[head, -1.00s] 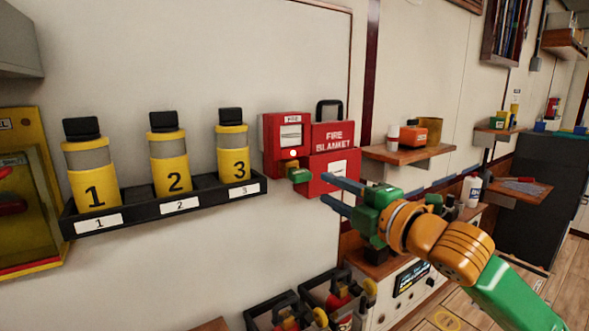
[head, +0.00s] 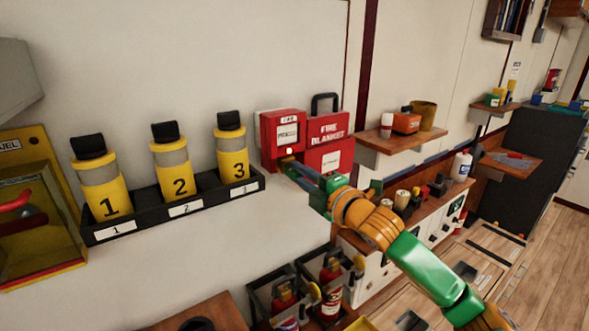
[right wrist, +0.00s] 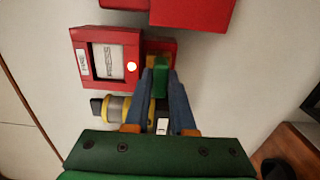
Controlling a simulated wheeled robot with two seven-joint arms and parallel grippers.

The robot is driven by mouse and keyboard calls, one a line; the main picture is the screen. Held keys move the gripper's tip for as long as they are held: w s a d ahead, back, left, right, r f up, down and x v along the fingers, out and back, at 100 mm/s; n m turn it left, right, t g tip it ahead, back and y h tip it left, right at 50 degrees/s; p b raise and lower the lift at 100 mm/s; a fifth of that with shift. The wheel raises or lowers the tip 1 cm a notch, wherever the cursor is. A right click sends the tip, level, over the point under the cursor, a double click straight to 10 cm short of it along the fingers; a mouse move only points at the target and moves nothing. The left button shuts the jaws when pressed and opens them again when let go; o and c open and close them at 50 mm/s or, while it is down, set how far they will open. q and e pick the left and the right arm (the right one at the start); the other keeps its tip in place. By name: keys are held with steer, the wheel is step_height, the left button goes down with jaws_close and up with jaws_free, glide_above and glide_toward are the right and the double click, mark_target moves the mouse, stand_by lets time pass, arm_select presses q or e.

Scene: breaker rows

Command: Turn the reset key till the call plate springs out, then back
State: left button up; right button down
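The red call box (head: 283,138) is on the wall, left of the fire blanket case. It has a white call plate (head: 288,134) in its front, and the plate also shows in the right wrist view (right wrist: 108,60) beside a glowing lamp (right wrist: 131,67). I cannot tell how far the plate stands out. The green reset key (right wrist: 160,78) is at the box's lower side, mostly hidden by my gripper in the head view. My right gripper (head: 291,169) reaches it from the right. Its blue fingers (right wrist: 160,70) appear shut on the key, one on each side.
A black rack (head: 160,213) with yellow numbered canisters is on the wall at left. The red fire blanket case (head: 327,129) is right beside the call box. A wooden shelf (head: 395,144) and a white cabinet (head: 368,265) are to the right. Extinguishers (head: 331,290) stand below.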

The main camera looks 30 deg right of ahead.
steer(key=m+p, duration=0.1)
steer(key=m, duration=0.2)
steer(key=shift+r, duration=0.1)
steer(key=m+p, duration=0.1)
steer(key=m, duration=0.2)
steer(key=m+p, duration=0.3)
steer(key=m, duration=0.6)
steer(key=shift+s+m, duration=0.1)
steer(key=shift+m, duration=0.3)
